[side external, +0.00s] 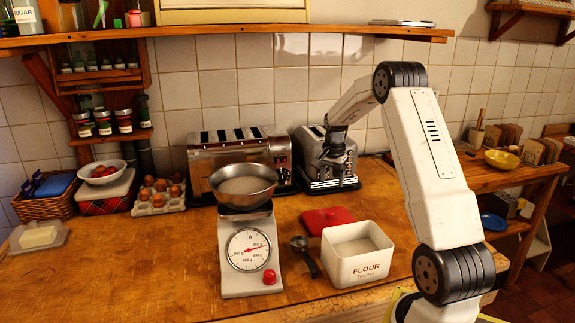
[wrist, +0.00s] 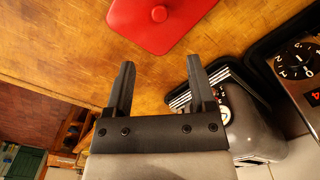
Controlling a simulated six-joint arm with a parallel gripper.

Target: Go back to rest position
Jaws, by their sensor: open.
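My gripper (wrist: 161,62) is open in the wrist view, with its two dark fingers apart and nothing between them. The red lid (wrist: 150,18) lies on the wooden counter beyond the fingertips. In the side view my gripper (side external: 335,148) hangs in front of the small toaster (side external: 322,172), above and behind the red lid (side external: 322,219). The white flour tin (side external: 368,270) stands open with white flour inside. A dark measuring scoop (side external: 306,257) lies between the tin and the kitchen scale (side external: 248,258).
A large chrome toaster (side external: 238,157) stands behind the scale. An egg tray (side external: 160,196), a bowl with red items (side external: 102,172), a basket (side external: 50,196) and a butter dish (side external: 38,238) are at the left. A shelf (side external: 210,29) overhangs the back. The front-left counter is clear.

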